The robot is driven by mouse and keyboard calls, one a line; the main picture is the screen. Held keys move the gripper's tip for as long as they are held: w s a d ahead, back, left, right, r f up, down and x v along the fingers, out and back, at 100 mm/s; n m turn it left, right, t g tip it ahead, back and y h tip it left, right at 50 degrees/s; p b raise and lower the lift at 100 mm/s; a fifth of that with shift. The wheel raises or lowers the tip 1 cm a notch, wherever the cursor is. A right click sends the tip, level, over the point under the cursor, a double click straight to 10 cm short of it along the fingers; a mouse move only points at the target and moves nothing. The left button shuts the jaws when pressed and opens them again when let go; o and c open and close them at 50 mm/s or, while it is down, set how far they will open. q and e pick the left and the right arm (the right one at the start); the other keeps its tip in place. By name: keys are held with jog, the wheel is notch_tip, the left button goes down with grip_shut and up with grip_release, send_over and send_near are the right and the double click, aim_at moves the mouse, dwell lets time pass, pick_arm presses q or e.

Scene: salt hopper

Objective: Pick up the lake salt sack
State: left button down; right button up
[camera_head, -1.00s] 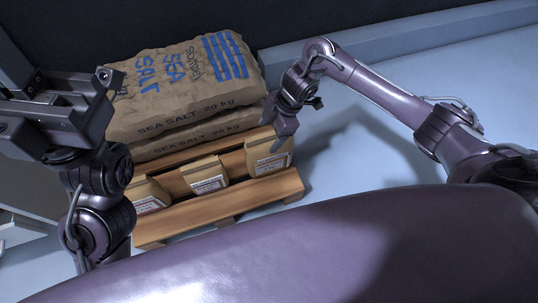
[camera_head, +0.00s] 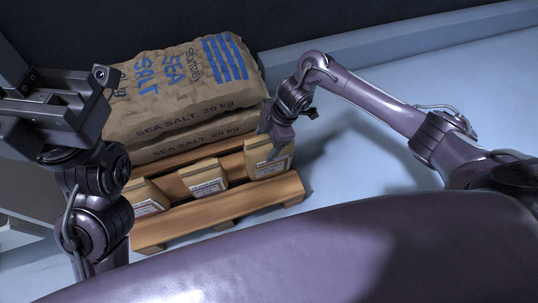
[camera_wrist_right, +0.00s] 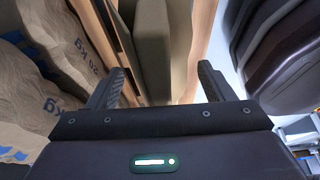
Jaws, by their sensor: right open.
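Several small tan paper sacks with white labels stand on the wooden pallet (camera_head: 228,207): a right one (camera_head: 264,164), a middle one (camera_head: 204,178) and a left one (camera_head: 149,196). The label print is too small to read, so I cannot tell which is lake salt. My right gripper (camera_head: 277,141) is open and points down at the top of the right sack. In the right wrist view, a tan sack (camera_wrist_right: 153,50) shows ahead between the spread fingers (camera_wrist_right: 160,85). My left gripper (camera_head: 50,108) is raised at the left, away from the small sacks; its fingertips are unclear.
Large brown sea salt sacks (camera_head: 190,85) lie stacked at the back of the pallet, close behind the small sacks. A pale ledge (camera_head: 400,38) runs along the dark back wall. The floor right of the pallet is clear.

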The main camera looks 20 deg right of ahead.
grip_shut()
jog(key=shift+w+r, duration=0.15)
jog(key=shift+r, duration=0.05)
dwell(0.6)
